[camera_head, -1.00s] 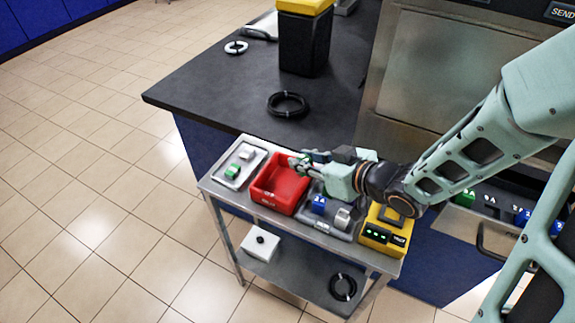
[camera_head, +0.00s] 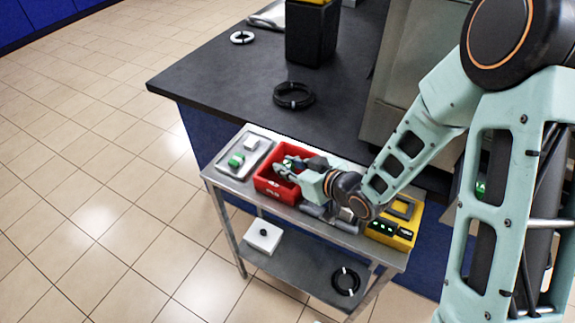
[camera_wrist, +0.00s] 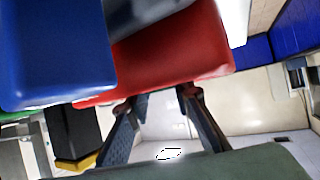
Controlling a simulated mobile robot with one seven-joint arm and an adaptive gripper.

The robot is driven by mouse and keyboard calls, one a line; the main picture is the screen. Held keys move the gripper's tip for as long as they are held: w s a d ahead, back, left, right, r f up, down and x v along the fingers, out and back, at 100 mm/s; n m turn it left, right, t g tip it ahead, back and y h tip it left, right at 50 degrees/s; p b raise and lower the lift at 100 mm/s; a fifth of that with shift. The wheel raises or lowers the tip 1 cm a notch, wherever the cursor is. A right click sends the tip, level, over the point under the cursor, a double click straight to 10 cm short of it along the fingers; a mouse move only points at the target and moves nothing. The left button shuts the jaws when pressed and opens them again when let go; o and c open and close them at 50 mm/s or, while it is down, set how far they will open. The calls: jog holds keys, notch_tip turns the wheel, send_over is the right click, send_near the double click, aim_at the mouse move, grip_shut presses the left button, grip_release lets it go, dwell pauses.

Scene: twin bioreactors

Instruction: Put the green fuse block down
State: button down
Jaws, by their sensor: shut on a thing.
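My gripper (camera_head: 283,169) is at the red bin (camera_head: 272,189) on the cart, with its fingertips over or inside the bin. A small green patch (camera_head: 287,162) shows at the fingertips and appears to be the held green fuse block, mostly hidden by the fingers. In the wrist view my gripper's fingers (camera_wrist: 160,99) reach up to a red surface of the bin (camera_wrist: 175,55). The held block is not clear there. Whether it touches the bin floor I cannot tell.
A grey tray (camera_head: 226,177) left of the bin holds another green block (camera_head: 236,160) and a white block (camera_head: 251,143). A yellow device (camera_head: 392,232) stands at the cart's right end. A black cable coil (camera_head: 294,95) lies on the dark counter behind.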

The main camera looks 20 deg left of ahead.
jog(key=shift+f, duration=0.1)
jog(key=shift+f+b, duration=0.15)
jog(key=shift+b, duration=0.15)
jog(key=c, duration=2)
grip_release()
